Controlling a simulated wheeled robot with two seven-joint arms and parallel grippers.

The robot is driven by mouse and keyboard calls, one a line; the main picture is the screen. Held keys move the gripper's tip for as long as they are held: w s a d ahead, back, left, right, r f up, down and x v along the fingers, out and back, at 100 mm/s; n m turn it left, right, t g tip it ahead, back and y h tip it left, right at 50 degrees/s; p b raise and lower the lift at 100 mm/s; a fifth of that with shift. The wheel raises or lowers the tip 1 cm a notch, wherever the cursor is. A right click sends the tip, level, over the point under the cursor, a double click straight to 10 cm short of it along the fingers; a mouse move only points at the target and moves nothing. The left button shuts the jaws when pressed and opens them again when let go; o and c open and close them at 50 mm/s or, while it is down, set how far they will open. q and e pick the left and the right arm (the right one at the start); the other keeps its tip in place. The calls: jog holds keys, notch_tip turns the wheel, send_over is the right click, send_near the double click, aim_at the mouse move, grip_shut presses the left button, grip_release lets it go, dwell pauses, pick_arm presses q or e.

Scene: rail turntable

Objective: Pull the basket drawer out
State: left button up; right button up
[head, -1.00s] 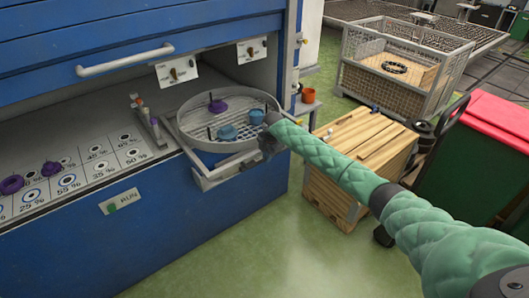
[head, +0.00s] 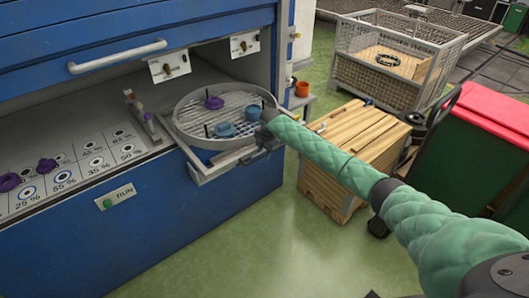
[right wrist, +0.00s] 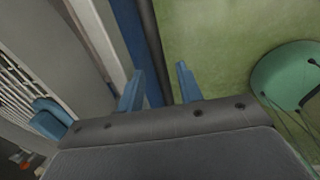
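The basket drawer (head: 214,171) juts a little from the blue cabinet, with a grey front and rails. My right gripper (head: 262,147) is at the right end of the drawer front. In the right wrist view its two blue fingers (right wrist: 160,88) stand apart, with a dark bar (right wrist: 148,45) running between them and a gap to the right finger. The head view hides the fingertips' contact. My left gripper is not in view.
The blue cabinet (head: 220,210) has a marked panel (head: 100,160) left of the drawer. A wooden crate (head: 330,190) stands to the right, with a red-lidded green bin (head: 480,150) and a wire cage (head: 380,90) beyond. The green floor before the drawer is clear.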

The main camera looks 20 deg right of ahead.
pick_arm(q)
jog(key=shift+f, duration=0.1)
